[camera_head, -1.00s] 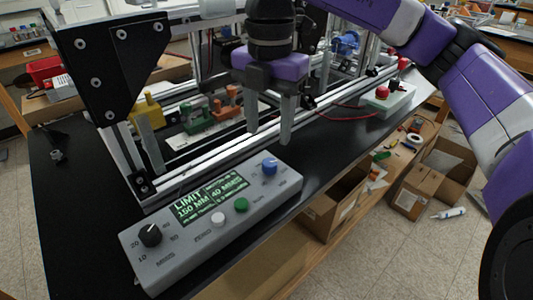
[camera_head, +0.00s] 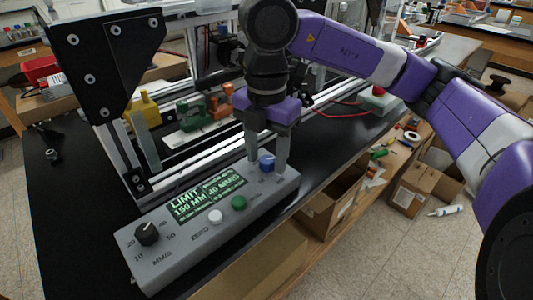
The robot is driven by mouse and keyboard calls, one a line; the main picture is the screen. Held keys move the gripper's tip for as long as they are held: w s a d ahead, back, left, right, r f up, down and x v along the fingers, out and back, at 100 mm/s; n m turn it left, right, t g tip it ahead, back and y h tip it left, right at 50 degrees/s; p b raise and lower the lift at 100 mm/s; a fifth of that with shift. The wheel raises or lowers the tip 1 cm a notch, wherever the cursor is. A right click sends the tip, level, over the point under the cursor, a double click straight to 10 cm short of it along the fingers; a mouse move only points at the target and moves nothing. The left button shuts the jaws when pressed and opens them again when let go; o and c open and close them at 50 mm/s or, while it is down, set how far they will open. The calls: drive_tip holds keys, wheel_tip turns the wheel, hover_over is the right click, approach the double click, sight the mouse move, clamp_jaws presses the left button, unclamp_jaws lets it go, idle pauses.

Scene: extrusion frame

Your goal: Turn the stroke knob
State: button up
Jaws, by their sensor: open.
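A grey control box (camera_head: 175,262) lies on the black bench top at the front. Its screen (camera_head: 207,198) reads LIMIT, 150 MM and 40 MM/S. A blue knob (camera_head: 266,163) sits at the box's right end, by markings partly hidden by my gripper. A black knob (camera_head: 148,233) with a white pointer line sits at the left end, above an MM/S label. My gripper (camera_head: 267,168) points down over the blue knob, with one finger on each side of it. The jaws are open; whether they touch the knob cannot be told.
A white button (camera_head: 215,216) and a green button (camera_head: 239,202) lie between the knobs. The aluminium extrusion frame with a black corner plate (camera_head: 100,60) stands close behind. A second box with a red button (camera_head: 378,91) is farther right. Cardboard boxes (camera_head: 416,183) are below the bench.

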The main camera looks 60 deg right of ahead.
clamp_jaws()
drive_tip(key=shift+f+b, duration=0.1)
drive_tip(key=shift+b, duration=0.25)
